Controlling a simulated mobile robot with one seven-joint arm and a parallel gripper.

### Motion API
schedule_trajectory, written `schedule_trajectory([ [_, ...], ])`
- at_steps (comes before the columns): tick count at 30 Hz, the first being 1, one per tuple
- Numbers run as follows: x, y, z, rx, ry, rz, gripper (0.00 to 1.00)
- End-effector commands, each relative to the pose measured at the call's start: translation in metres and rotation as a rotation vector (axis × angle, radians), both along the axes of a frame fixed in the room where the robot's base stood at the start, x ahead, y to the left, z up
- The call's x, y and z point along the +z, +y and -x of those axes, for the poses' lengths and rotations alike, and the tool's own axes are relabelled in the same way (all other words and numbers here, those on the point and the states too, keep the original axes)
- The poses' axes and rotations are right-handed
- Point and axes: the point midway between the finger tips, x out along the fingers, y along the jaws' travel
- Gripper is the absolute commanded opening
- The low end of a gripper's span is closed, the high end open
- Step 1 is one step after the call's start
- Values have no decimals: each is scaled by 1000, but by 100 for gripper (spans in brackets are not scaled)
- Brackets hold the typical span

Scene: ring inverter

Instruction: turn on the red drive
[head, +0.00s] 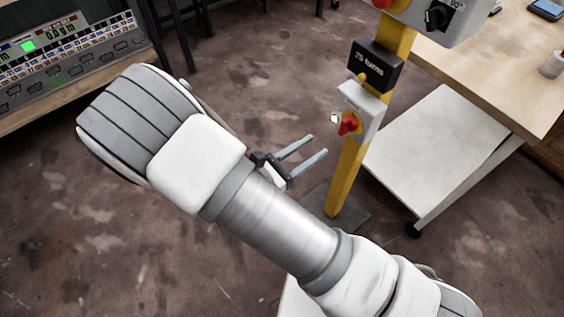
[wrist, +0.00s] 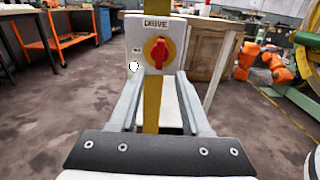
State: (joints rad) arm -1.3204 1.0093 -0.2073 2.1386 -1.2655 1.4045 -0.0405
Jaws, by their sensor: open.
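The red drive switch (head: 348,124) is a red knob on a yellow disc, on a white box (head: 365,97) fixed to a yellow post (head: 347,178). In the wrist view the red knob (wrist: 160,54) stands upright on its yellow disc, and the box above it reads "DRIVE" (wrist: 156,23). My gripper (head: 320,146) is open and empty, its two fingers apart and pointing toward the post. In the wrist view the gripper (wrist: 161,76) has its fingertips either side of the lower part of the box, with the knob between and slightly above them. I cannot tell the remaining distance.
A black "75 turns" label box (head: 376,66) and a grey box with a black dial (head: 437,16) sit higher on the post. A white-shelved table (head: 440,140) stands at right, a control panel (head: 60,65) at left. Orange machines (wrist: 250,60) show behind in the wrist view.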

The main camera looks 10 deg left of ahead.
Motion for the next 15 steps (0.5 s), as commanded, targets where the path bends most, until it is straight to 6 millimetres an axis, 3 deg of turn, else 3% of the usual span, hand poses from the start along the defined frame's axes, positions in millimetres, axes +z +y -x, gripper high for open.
schedule_trajectory([
  [7, 1, 36, 45, 3, 0, -1, 48],
  [15, 0, 53, 68, 1, 0, 0, 48],
])
